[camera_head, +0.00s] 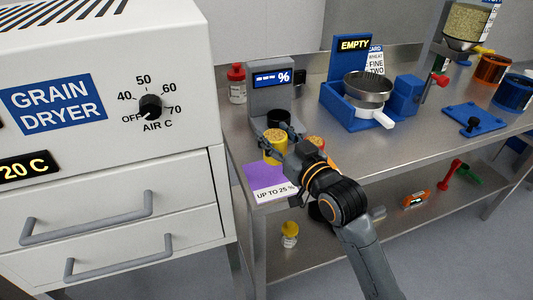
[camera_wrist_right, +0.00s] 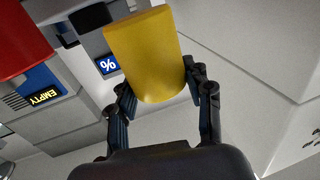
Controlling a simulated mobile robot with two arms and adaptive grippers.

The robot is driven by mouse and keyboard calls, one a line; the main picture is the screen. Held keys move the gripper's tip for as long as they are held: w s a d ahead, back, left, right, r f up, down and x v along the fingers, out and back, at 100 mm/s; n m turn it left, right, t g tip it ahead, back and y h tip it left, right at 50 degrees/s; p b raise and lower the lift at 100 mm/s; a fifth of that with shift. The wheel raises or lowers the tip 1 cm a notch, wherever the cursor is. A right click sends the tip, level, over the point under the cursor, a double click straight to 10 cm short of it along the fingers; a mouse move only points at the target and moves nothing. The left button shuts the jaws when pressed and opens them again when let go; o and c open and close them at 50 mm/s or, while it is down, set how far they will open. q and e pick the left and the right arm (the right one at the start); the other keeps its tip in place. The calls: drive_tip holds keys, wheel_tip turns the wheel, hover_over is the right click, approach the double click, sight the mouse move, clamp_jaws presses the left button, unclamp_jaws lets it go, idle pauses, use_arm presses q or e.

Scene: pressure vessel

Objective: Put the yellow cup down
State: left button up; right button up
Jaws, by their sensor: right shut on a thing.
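The yellow cup (camera_head: 274,153) is upright in the head view, at the back edge of the purple mat (camera_head: 259,173) and in front of the grey meter with the "%" display. My right gripper (camera_head: 277,143) is shut on it, its fingers at the cup's sides. In the right wrist view the yellow cup (camera_wrist_right: 146,52) sits between the two fingers (camera_wrist_right: 158,90). Whether its base touches the mat or hangs just above it, I cannot tell. My left gripper is in neither view.
A red cup (camera_head: 315,142) stands close to the right, partly behind my gripper. The grey meter (camera_head: 270,92) holds a black cup (camera_head: 278,118). The white grain dryer (camera_head: 110,190) stands left. A blue sieve station (camera_head: 345,109) is farther right. The bench (camera_head: 400,146) is clear in the middle.

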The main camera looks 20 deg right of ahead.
drive_tip(key=shift+w+a+f, duration=0.25)
drive_tip(key=shift+w+f, duration=0.15)
drive_tip(key=shift+f, duration=0.2)
drive_tip(key=shift+w+a+f, duration=0.25)
drive_tip(key=shift+w+f, duration=0.15)
drive_tip(key=shift+f, duration=0.15)
drive_tip(key=shift+w+a+f, duration=0.1)
drive_tip(key=shift+f, duration=0.85)
drive_tip(key=shift+w+a+f, duration=0.1)
drive_tip(key=shift+f, duration=0.8)
drive_tip(key=shift+f, duration=0.15)
drive_tip(key=o, duration=1.2)
drive_tip(key=b+v, duration=0.1)
drive_tip(key=v, duration=1.1)
